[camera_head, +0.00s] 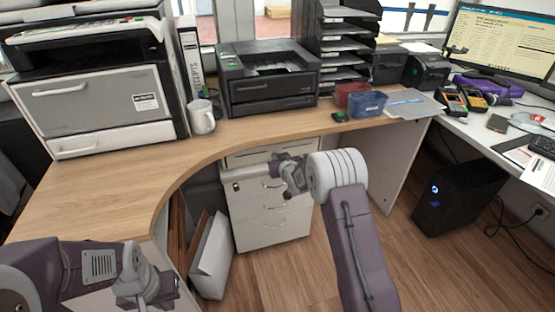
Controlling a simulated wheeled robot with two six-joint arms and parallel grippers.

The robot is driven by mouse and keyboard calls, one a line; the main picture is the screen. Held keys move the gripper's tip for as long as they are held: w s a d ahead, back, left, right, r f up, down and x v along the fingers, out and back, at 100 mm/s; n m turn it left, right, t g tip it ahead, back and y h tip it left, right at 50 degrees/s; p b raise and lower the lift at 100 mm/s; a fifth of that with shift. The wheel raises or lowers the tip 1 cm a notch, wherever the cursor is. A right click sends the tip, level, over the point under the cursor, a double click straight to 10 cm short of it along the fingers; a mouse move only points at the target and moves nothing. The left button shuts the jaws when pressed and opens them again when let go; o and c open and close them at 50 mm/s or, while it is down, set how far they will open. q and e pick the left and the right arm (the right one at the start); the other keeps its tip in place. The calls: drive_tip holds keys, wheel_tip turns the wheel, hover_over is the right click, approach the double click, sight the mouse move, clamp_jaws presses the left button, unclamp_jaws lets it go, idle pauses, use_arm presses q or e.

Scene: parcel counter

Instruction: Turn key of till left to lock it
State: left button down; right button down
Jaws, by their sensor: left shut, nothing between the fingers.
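I cannot pick out a till with certainty. A white drawer unit (262,222) stands under the counter with several bow handles, and a small dark lock or key spot (236,186) shows at its upper left. Its key's angle is too small to tell. My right gripper (290,172) is in front of the drawer unit's top, to the right of the lock, and hides part of the upper front. Its fingers are too unclear to tell open or shut. My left gripper (150,285) is shut and empty at the lower left, apart from the drawer unit.
The curved wooden counter (115,170) bears a large printer (95,85), a mug (201,116), a black printer (266,80) and red and blue boxes (366,103). A white box (212,255) leans left of the drawers. A black computer (460,200) stands right. Floor between is free.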

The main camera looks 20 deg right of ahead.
drive_tip(key=shift+f, duration=0.1)
idle(0.9)
drive_tip(key=shift+a+f+n+t+h+p, duration=0.1)
drive_tip(key=shift+a+n+t+h+p, duration=0.15)
drive_tip(key=shift+n+h, duration=0.9)
drive_tip(key=shift+a+f+n+t+h+p, duration=0.1)
drive_tip(key=shift+n+t+h+p, duration=0.35)
drive_tip(key=shift+n, duration=1.2)
drive_tip(key=shift+a+f+n+h+p, duration=0.1)
drive_tip(key=shift+a+n+h, duration=0.1)
drive_tip(key=shift+n+h, duration=1)
drive_tip(key=shift+n, duration=0.3)
drive_tip(key=c, duration=1.6)
unclamp_jaws()
drive_tip(key=shift+c, duration=0.2)
